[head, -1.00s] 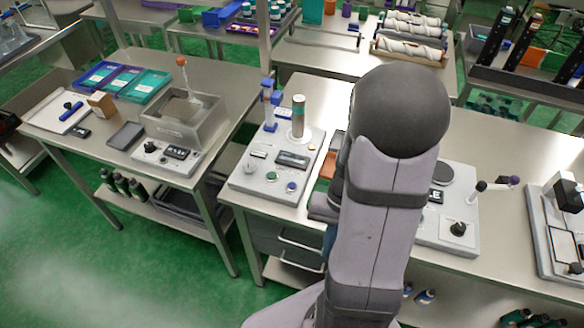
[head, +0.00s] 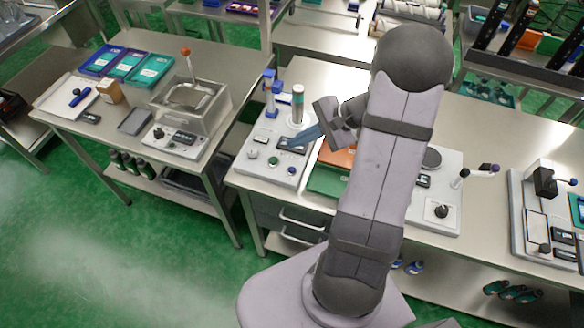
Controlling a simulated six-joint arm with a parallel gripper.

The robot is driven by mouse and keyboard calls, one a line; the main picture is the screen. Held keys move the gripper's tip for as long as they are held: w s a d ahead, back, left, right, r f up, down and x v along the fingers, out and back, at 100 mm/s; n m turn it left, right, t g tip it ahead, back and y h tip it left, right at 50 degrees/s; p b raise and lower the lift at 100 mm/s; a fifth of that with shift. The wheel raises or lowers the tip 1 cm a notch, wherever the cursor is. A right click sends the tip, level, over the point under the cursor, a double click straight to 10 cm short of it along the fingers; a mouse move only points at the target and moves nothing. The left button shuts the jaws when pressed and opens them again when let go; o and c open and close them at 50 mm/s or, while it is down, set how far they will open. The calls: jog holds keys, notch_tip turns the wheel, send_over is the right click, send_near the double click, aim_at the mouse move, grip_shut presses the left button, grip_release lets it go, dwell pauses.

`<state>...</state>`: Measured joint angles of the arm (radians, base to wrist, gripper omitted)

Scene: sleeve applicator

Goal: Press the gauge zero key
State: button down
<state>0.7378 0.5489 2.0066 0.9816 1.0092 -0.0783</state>
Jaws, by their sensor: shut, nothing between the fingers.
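The gauge unit (head: 243,163) is a pale grey base on the steel bench, left of my arm in the head view. I cannot read which one is the zero key. My gripper (head: 294,142) is shut and empty, with its blue-grey fingers over the display, behind the front keys. I cannot tell whether the fingertips touch the unit.
Right of the gauge lie an orange tray (head: 336,157) and a green tray (head: 326,182), partly behind my arm. Another grey unit with a black knob (head: 441,211) stands right of my arm.

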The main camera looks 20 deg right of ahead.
jog(key=shift+s+a+r, duration=0.1)
jog(key=shift+a, duration=0.1)
dwell(0.3)
jog(key=b, duration=0.7)
send_near(292, 170)
jog(key=w+a, duration=0.1)
jog(key=w+a+f, duration=0.1)
jog(key=a, duration=0.1)
jog(key=w+a+f, duration=0.1)
jog(key=shift+w+a+f, duration=0.2)
jog(key=shift+a+f, duration=0.05)
jog(key=shift+a, duration=0.05)
dwell(1.4)
jog(key=shift+f+b, duration=0.35)
jog(key=shift+f, duration=0.05)
jog(key=shift+f+b, duration=0.4)
jog(key=shift+f, duration=0.05)
dwell(0.6)
jog(key=shift+r, duration=0.15)
jog(key=shift+r+p, duration=0.65)
jog(key=shift+r, duration=0.1)
jog(key=shift+r, duration=0.1)
